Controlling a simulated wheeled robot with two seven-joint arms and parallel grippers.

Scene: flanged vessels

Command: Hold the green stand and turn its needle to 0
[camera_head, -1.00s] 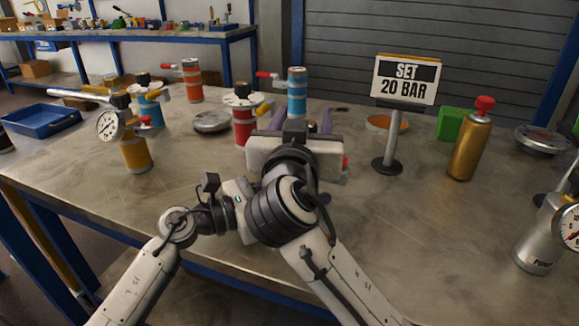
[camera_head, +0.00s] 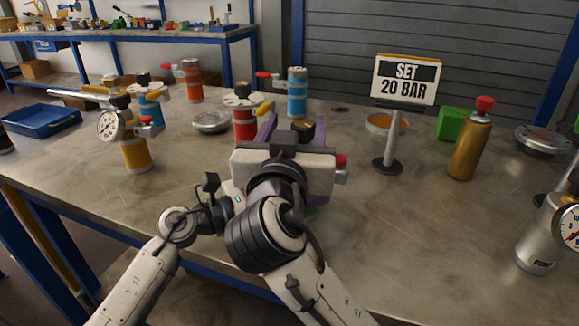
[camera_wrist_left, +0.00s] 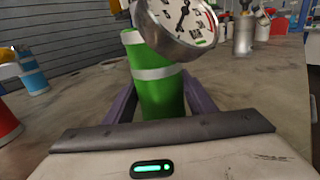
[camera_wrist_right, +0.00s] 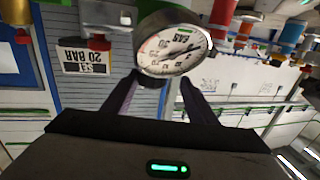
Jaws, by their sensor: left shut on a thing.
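The green stand (camera_wrist_left: 162,92), a green cylinder with pale bands, is between my left gripper's fingers (camera_wrist_left: 160,95) in the left wrist view. My left gripper is shut on it. Its round gauge (camera_wrist_left: 178,24) has a white dial and a dark needle; I cannot read the value surely. In the right wrist view the gauge (camera_wrist_right: 172,45) is just beyond the fingertips of my right gripper (camera_wrist_right: 158,85), whose fingers are apart.
A yellow gauge stand (camera_head: 136,153) is at left, with red (camera_head: 245,125) and blue (camera_head: 297,92) canisters behind. A "SET 20 BAR" sign (camera_head: 405,82), a gold bottle (camera_head: 470,145) and a silver pump (camera_head: 540,245) stand at right.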

